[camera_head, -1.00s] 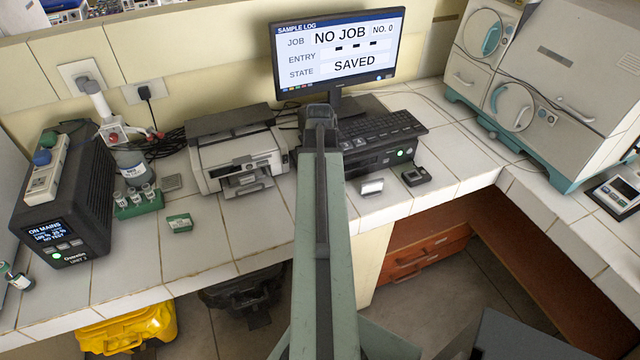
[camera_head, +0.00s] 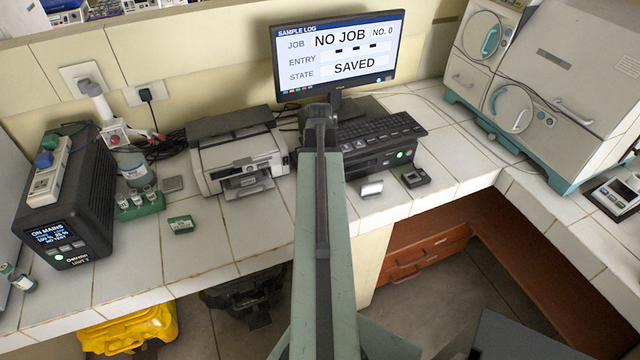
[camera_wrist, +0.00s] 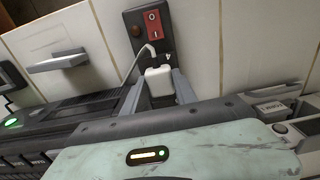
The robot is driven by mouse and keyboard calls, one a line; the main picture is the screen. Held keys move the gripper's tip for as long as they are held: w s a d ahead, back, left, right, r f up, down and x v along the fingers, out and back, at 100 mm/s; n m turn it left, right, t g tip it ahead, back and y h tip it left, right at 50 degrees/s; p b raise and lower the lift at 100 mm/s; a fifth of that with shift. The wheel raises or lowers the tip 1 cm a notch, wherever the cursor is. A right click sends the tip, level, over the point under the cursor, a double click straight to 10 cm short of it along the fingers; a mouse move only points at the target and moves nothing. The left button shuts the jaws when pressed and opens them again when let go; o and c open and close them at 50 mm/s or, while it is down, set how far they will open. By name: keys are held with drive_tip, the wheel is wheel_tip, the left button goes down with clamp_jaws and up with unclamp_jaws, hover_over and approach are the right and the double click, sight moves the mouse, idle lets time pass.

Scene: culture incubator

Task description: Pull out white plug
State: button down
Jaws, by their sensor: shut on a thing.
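In the wrist view, a small white plug (camera_wrist: 159,80) sits between the two grey fingers of my gripper (camera_wrist: 160,88), which is shut on it. A thin grey cord or rod runs beside its upper left. The plug is at the lower end of a black panel (camera_wrist: 148,45) with a red switch (camera_wrist: 152,22) marked 0 and 1. I cannot tell whether the plug is still seated. In the head view, my arm hides the plug, the panel and my fingers.
A black device with a green light (camera_head: 372,163) lies under the monitor (camera_head: 338,52). A white block (camera_head: 371,188) and a small black box (camera_head: 414,178) are near the counter edge. A printer (camera_head: 235,150) stands to the left. White tiles between them are clear.

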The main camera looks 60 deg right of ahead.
drive_tip(key=shift+r+p, duration=2.35)
drive_tip(key=shift+r, duration=0.15)
